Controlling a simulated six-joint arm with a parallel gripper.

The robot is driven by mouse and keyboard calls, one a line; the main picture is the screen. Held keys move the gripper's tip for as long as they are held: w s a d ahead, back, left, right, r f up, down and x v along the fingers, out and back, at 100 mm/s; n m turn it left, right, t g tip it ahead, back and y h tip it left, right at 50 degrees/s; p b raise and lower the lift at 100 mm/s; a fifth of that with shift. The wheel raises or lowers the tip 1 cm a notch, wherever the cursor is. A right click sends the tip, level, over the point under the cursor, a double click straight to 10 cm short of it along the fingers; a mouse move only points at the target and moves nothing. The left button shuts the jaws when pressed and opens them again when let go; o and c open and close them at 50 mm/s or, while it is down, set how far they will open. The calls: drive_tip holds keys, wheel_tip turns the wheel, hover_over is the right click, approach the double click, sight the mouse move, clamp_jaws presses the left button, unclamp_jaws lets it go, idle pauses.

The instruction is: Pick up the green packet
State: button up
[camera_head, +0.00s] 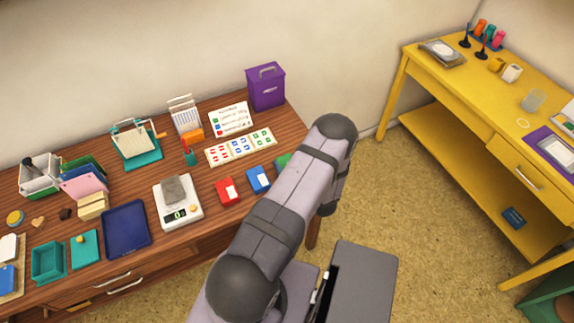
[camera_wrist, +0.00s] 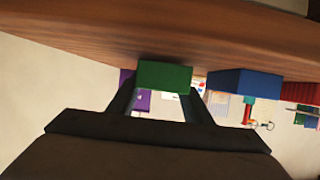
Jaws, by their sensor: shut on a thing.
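The green packet (camera_wrist: 165,76) is between the two fingers of my gripper (camera_wrist: 160,90) in the wrist view, which shows the scene upside down. My gripper is shut on it. The packet is at the wooden table top, and I cannot tell whether it still touches the wood. In the head view only a small part of the green packet (camera_head: 282,160) shows beside my arm, which hides the rest and my gripper. The blue packet (camera_head: 258,179) lies next to it, and the red packet (camera_head: 228,191) lies further left.
A scale (camera_head: 178,210) with a grey block stands left of the red packet. Stamp cards (camera_head: 240,148) and a purple box (camera_head: 265,88) are behind. The blue packet (camera_wrist: 245,84) is close beside my gripper in the wrist view. A yellow desk (camera_head: 490,95) stands apart at right.

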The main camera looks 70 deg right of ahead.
drive_tip(key=shift+r+b, duration=0.85)
drive_tip(key=shift+r, duration=3.8)
drive_tip(key=shift+w, duration=0.1)
